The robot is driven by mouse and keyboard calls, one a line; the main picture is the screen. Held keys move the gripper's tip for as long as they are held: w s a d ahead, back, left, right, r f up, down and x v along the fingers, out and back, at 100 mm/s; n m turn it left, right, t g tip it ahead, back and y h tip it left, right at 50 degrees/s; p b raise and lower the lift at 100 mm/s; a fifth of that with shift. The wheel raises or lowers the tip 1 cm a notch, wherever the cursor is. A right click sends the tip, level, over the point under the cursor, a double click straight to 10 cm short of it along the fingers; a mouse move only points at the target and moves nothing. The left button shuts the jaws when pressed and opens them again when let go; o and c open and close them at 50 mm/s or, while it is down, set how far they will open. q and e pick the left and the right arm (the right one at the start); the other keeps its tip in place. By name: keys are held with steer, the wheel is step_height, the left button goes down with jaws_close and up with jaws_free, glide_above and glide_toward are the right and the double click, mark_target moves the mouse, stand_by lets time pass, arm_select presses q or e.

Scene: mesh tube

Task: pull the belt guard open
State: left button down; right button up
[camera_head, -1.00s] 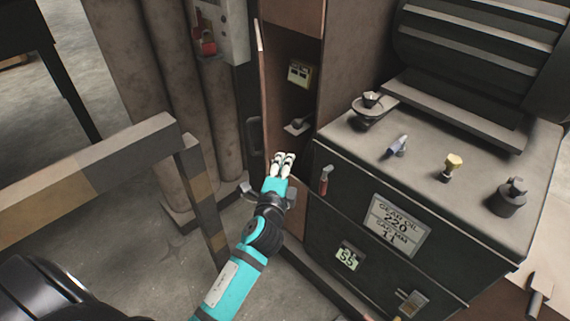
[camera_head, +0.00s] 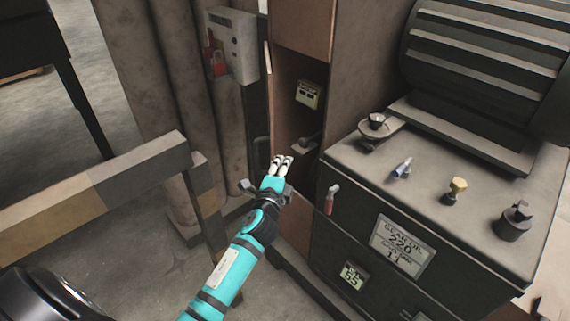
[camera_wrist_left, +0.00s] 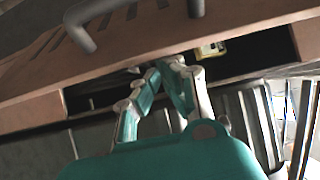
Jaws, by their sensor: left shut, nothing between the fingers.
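The belt guard (camera_head: 268,72) is a brown door panel standing ajar at the left side of the tall cabinet, seen nearly edge-on in the head view. Its bar handle (camera_head: 261,152) is on the outer face. In the left wrist view the guard (camera_wrist_left: 225,28) shows slots and the grey handle (camera_wrist_left: 82,32). My left gripper (camera_head: 283,160) is shut and empty, with its fingers at the opening, right of the handle. In the wrist view the fingertips (camera_wrist_left: 165,64) lie by the guard's edge; contact cannot be told. My right gripper is not in view.
Inside the cabinet are a yellow-green box (camera_head: 307,95) and a small shelf (camera_head: 304,148). A dark machine housing with a gear oil plate (camera_head: 402,247) stands right. A striped barrier (camera_head: 120,180) stands left. A grey control box (camera_head: 233,42) is behind.

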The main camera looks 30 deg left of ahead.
arm_select(q)
steer(key=shift+s+a, duration=0.1)
steer(key=s+a+p, duration=0.2)
steer(key=s+a, duration=0.3)
steer(key=a, duration=1)
steer(key=shift+s, duration=0.2)
steer(key=shift+d, duration=0.1)
